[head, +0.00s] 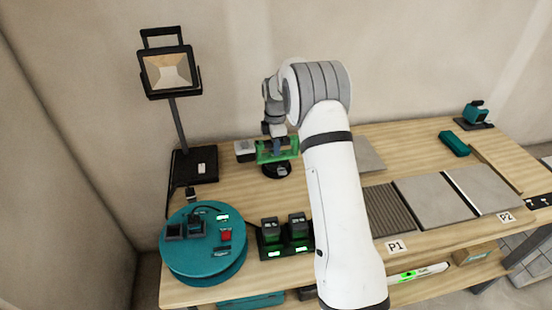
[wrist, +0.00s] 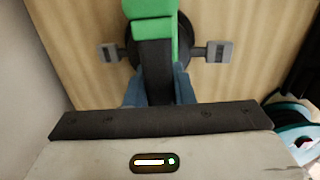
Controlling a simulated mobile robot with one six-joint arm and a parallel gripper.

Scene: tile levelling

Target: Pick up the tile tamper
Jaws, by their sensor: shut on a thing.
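The tile tamper (head: 264,153) has a green upper part, and a black round base shows below it. It is at the back left of the wooden bench in the head view, beyond my arm. In the wrist view the tamper (wrist: 152,52) shows a green end and a black handle, with grey knobs out to both sides over a dark disc. My gripper (wrist: 158,92) has its blue fingers on either side of the black handle and is shut on it. In the head view my gripper (head: 278,147) is small and partly hidden. I cannot tell whether the base touches the bench.
A work lamp (head: 168,72) stands at the back left. A teal round device (head: 200,265) and green-black batteries on a charger (head: 270,235) are at the front left. Grey tiles (head: 432,200) lie to the right. Bare wood (head: 232,188) shows left of the tamper.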

